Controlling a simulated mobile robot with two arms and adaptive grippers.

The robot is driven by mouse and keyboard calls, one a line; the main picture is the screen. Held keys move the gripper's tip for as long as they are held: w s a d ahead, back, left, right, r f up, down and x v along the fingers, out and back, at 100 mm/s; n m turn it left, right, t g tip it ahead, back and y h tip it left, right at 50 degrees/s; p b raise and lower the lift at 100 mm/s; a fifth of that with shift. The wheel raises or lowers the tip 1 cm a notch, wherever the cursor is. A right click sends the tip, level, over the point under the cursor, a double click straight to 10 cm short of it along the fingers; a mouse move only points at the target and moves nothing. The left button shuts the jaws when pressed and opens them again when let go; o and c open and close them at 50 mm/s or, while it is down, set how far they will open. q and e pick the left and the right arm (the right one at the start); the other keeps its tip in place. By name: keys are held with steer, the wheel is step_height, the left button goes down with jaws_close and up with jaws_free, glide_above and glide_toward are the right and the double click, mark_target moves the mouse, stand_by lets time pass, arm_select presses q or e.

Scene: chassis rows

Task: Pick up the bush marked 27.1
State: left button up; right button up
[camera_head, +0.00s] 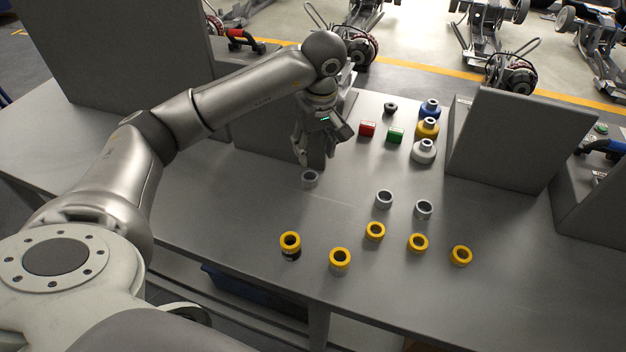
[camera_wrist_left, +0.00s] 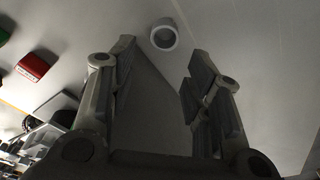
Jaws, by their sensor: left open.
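Three grey bushes stand on the grey table: one (camera_head: 310,179) just below my left gripper, one (camera_head: 384,199) in the middle and one (camera_head: 424,210) to its right. No marking can be read on any of them. My left gripper (camera_head: 316,160) points down, open and empty, a little above and behind the nearest grey bush. In the left wrist view the open fingers (camera_wrist_left: 160,75) frame bare table, and that grey ring (camera_wrist_left: 164,36) lies just beyond the fingertips, apart from them. My right gripper does not show.
Several yellow-topped bushes (camera_head: 375,231) stand along the front. A red block (camera_head: 367,129), a green block (camera_head: 395,135), a dark ring (camera_head: 390,108) and blue (camera_head: 430,109), yellow (camera_head: 427,128) and grey (camera_head: 424,151) knobbed parts stand behind. Grey panels (camera_head: 512,138) rise at the back.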

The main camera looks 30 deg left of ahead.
mark_target(311, 174)
arm_select(q)
steer(key=f, duration=0.3)
steer(key=f+p, duration=0.1)
steer(key=f, duration=0.2)
steer(key=a+f, duration=0.1)
steer(key=f, duration=0.2)
steer(key=shift+f, duration=0.2)
steer(key=c, duration=0.8)
